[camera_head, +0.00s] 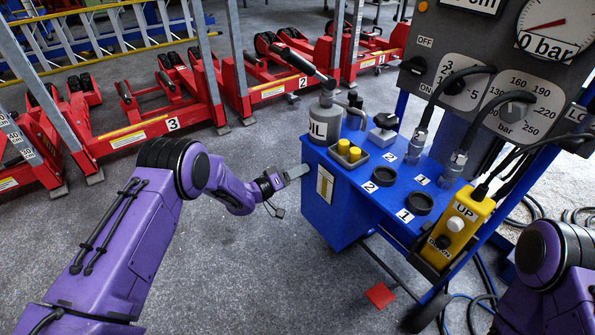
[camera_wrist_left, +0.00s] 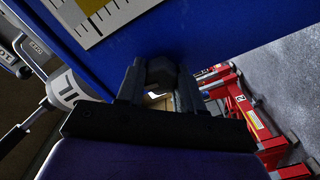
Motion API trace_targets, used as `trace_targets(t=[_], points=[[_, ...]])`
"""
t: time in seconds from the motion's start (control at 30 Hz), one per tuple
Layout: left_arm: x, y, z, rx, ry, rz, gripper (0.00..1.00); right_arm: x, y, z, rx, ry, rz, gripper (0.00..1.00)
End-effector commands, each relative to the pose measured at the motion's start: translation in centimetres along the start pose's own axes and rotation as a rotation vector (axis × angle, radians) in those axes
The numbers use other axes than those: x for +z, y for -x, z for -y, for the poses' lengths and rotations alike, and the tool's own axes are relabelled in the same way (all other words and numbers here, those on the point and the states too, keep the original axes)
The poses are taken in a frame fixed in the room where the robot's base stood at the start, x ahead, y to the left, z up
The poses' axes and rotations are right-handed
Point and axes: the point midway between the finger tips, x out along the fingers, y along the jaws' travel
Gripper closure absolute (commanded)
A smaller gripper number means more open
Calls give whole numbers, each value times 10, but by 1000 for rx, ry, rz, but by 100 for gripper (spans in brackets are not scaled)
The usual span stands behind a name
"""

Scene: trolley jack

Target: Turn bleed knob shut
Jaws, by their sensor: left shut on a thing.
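My left gripper (camera_head: 292,173) is at the left side of the blue cabinet (camera_head: 330,219), near its top edge. In the left wrist view its two dark fingers (camera_wrist_left: 159,82) stand on either side of a dark faceted knob (camera_wrist_left: 161,70) on the blue wall, and they are shut on it. The head view does not show the knob apart from the gripper. Which way the knob is turned cannot be told. My right gripper is out of view; only part of my right arm shows at the lower right.
An oil bottle (camera_head: 325,121), a tray with yellow caps (camera_head: 348,161) and black rings stand on the cabinet. A yellow pendant (camera_head: 460,222) hangs at its right. Red trolley jacks (camera_head: 150,133) line the back. A red square (camera_head: 380,295) lies on the floor.

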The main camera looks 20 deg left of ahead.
Motion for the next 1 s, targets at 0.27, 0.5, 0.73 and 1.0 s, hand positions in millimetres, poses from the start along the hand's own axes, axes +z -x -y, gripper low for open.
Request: trace_targets(t=[0.27,0.5,0.73,1.0], points=[[-5,-1,-1,3,121,-9,94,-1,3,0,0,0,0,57],[-6,-1,-1,4,161,-11,94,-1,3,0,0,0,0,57],[-7,-1,0,4,165,-13,94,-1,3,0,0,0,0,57],[-7,-1,0,4,165,-13,38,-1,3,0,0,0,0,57]])
